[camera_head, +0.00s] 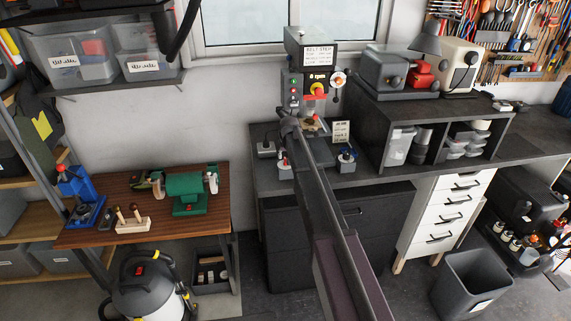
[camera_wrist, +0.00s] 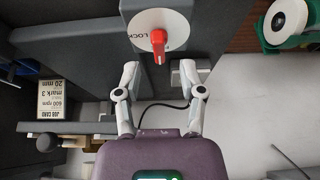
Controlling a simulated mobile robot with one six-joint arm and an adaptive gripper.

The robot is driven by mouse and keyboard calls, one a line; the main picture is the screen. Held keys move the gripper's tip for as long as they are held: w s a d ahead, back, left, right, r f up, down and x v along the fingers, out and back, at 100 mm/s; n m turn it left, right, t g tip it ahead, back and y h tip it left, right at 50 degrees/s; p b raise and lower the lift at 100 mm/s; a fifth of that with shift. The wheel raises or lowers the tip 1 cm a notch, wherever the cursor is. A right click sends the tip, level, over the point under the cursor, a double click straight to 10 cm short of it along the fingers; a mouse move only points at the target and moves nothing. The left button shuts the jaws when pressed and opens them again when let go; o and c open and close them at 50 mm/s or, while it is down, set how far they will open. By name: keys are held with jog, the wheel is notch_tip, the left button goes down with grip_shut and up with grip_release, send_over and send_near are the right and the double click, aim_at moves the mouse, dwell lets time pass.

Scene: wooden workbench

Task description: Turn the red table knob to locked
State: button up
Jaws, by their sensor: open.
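The red table knob (camera_wrist: 158,44) sits on a round white dial (camera_wrist: 176,24) at the top middle of the wrist view. Its long grip runs up and down in the picture. The word LOCK shows on the dial to the left of the grip. My gripper (camera_wrist: 161,76) is open, its two fingers spread below the dial with nothing between them. The knob lies ahead of the gap, apart from the fingers. In the head view my arm reaches to the drill press (camera_head: 308,52); I cannot make out the red knob or the fingertips there.
The job card (camera_wrist: 63,98) stands to the left in the wrist view. A dark cable runs behind the fingers. In the head view, red and blue items flank my arm on the dark bench (camera_head: 262,183). A green grinder (camera_head: 186,187) stands on the wooden bench at left.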

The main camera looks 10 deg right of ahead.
aim_at(285, 160)
jog(key=shift+b+x, duration=1.1)
jog(key=shift+x, duration=0.4)
grip_shut()
